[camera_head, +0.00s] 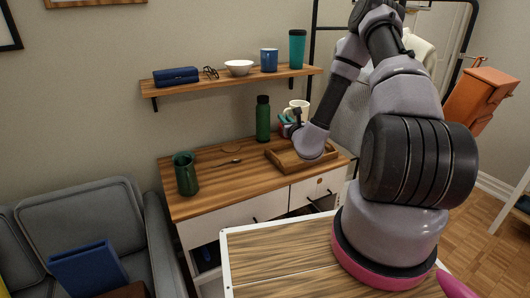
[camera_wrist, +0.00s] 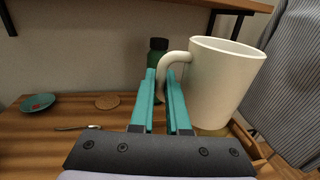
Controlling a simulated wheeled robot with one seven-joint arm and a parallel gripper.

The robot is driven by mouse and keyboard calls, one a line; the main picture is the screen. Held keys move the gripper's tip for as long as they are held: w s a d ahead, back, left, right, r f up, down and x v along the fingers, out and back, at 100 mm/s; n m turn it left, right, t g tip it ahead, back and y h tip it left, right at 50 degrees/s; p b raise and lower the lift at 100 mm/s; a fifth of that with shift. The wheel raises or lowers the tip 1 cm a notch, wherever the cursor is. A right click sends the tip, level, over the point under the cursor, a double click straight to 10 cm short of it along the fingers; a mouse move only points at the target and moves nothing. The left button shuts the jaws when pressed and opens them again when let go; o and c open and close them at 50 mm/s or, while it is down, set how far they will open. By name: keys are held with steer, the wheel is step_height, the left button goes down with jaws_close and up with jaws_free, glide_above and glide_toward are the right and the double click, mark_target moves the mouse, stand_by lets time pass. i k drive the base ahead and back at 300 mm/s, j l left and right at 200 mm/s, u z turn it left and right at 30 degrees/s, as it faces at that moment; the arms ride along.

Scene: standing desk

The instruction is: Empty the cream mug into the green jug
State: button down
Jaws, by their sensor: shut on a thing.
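The cream mug (camera_head: 299,107) is held above the right part of the desk, near the wooden tray. In the wrist view the mug (camera_wrist: 220,85) fills the right side and looks about upright; its contents are not visible. My gripper (camera_wrist: 162,82) has its teal fingers shut on the mug's handle. In the head view my gripper (camera_head: 288,129) is partly hidden by my arm. The green jug (camera_head: 186,175) stands upright at the left front of the desk, well apart from the mug. The jug cannot be made out in the wrist view.
A dark green bottle (camera_head: 262,118) stands at the back of the desk, behind the fingers in the wrist view. The wooden tray (camera_head: 280,160) lies on the right. A spoon (camera_head: 231,162), a cork coaster (camera_wrist: 107,102) and a teal dish (camera_wrist: 37,102) lie leftward. A shelf (camera_head: 230,79) hangs above.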

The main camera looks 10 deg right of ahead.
mark_target(187, 183)
steer(key=k, duration=0.65)
steer(key=k+j+z, duration=0.1)
steer(key=j+z, duration=0.4)
steer(key=j, duration=0.8)
steer(key=i+l+u, duration=0.1)
steer(key=l+u, duration=0.25)
steer(key=l, duration=0.15)
steer(key=l+u, duration=0.3)
steer(key=l, duration=0.25)
steer(key=l+u, duration=0.35)
steer(key=l, duration=0.2)
